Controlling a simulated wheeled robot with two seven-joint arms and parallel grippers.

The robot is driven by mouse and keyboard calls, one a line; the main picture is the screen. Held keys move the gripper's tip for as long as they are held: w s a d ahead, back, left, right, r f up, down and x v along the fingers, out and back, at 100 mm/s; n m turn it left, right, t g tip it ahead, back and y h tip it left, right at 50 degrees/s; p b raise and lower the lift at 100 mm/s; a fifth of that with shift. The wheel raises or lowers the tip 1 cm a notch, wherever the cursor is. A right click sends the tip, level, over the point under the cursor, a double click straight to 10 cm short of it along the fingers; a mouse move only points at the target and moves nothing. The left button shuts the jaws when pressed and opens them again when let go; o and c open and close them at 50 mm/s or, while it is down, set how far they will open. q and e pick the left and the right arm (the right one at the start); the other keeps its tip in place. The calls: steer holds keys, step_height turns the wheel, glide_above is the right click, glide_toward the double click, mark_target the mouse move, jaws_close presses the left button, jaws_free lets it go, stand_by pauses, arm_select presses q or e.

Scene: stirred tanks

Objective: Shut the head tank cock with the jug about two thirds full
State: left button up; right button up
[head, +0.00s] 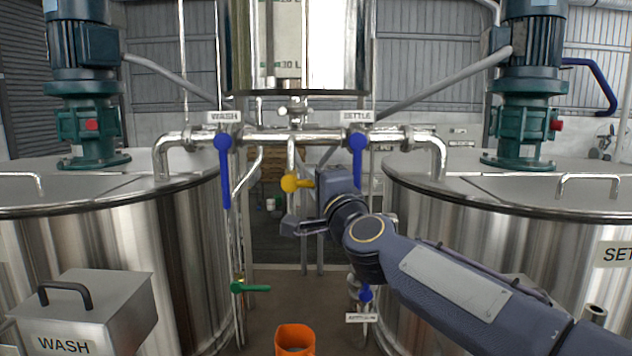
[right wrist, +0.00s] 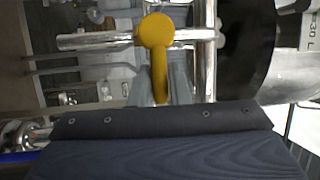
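The head tank (head: 340,45) is the steel vessel at the top centre, with level marks on its sight strip. Its cock has a yellow handle (head: 291,183) on the pipe below the tank; the lever lies sideways, pointing right in the head view. The yellow handle also shows large in the right wrist view (right wrist: 155,45). An orange jug (head: 295,340) stands low at the bottom centre, roughly below the cock; its fill level cannot be read. My right gripper (head: 298,227) is just below and right of the handle, apparently apart from it; its finger gap is unclear. My left gripper is out of view.
Blue levers hang down on the wash (head: 224,165) and settle (head: 357,155) branches either side. A green handle (head: 252,289) and a small blue valve (head: 366,293) sit lower. Large steel tanks stand left (head: 190,235) and right (head: 560,235), with a floor gap between them.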

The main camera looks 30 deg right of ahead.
steer(key=o, duration=0.4)
steer(key=v, duration=0.7)
steer(key=shift+s+a+b, duration=0.1)
steer(key=shift+s+b, duration=0.3)
steer(key=s+a+f+n+g+y, duration=0.4)
steer(key=a+f+n, duration=0.15)
steer(key=f, duration=0.45)
steer(key=s+a+f+n+g+y, duration=0.35)
steer(key=f+n, duration=0.35)
steer(key=f, duration=0.3)
steer(key=s+f+n+g, duration=0.1)
steer(key=s+f+g, duration=0.1)
steer(key=s+f, duration=0.2)
steer(key=s+a+f+n+g, duration=0.1)
steer(key=s+f+n+g, duration=0.1)
steer(key=s+f, duration=0.3)
steer(key=s+f+n+g, duration=0.1)
steer(key=s+f+g, duration=0.1)
steer(key=s+f, duration=0.2)
steer(key=shift+s+a+f+n+g+h, duration=0.1)
steer(key=shift+a+f+n+g+h, duration=0.1)
steer(key=shift+f, duration=0.6)
steer(key=shift+s+a+f+n+g+h, duration=0.1)
steer(key=shift+f+n+g, duration=0.05)
steer(key=shift+f, duration=0.7)
